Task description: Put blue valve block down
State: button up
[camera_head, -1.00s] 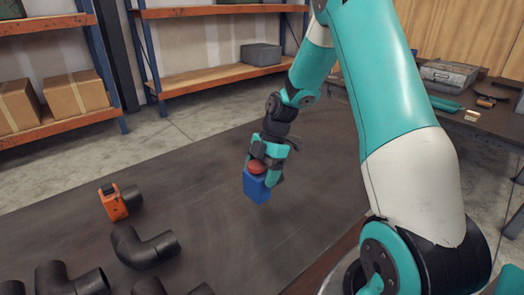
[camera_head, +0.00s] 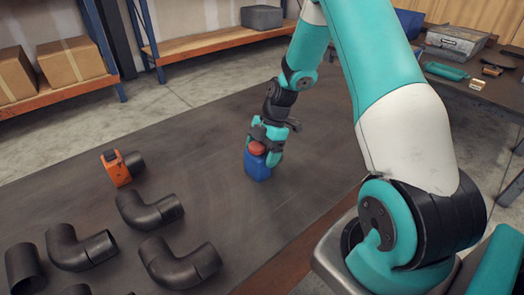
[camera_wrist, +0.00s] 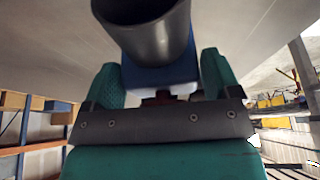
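The blue valve block (camera_head: 257,168) with a red round knob (camera_head: 257,148) on top is upright at the middle of the dark table (camera_head: 205,185). Its base is at or just above the tabletop; I cannot tell if it touches. My gripper (camera_head: 265,152) is above it, its teal fingers closed around the knob end. In the wrist view, the blue block (camera_wrist: 160,78) shows between the two fingers of my gripper (camera_wrist: 163,85). A black pipe stub (camera_wrist: 148,35) on the block hides much of it there.
Several black pipe elbows (camera_head: 150,211) lie at the left and front of the table. An orange valve piece (camera_head: 116,168) with a black stub stands beyond them. The table around the blue block is clear. Shelves with cardboard boxes (camera_head: 72,72) stand behind.

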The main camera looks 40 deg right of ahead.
jog(key=shift+o, duration=1.1)
jog(key=shift+r, duration=0.15)
jog(key=b+v, duration=0.2)
jog(key=v, duration=0.9)
jog(key=a+r+m, duration=0.1)
jog(key=a+r, duration=0.3)
jog(key=a, duration=0.2)
jog(key=s+a+r+m, duration=0.4)
jog(key=s+a, duration=0.2)
jog(key=a, duration=0.4)
jog(key=s+a+r+m, duration=0.1)
jog(key=s+a+m, duration=0.2)
jog(key=s+a, duration=0.2)
jog(key=s+a+r+m, duration=0.1)
jog(key=s+a+m, duration=0.2)
jog(key=s, duration=0.8)
jog(key=shift+s+a+r, duration=0.2)
jog(key=shift+s+a, duration=0.05)
jog(key=shift+a, duration=0.95)
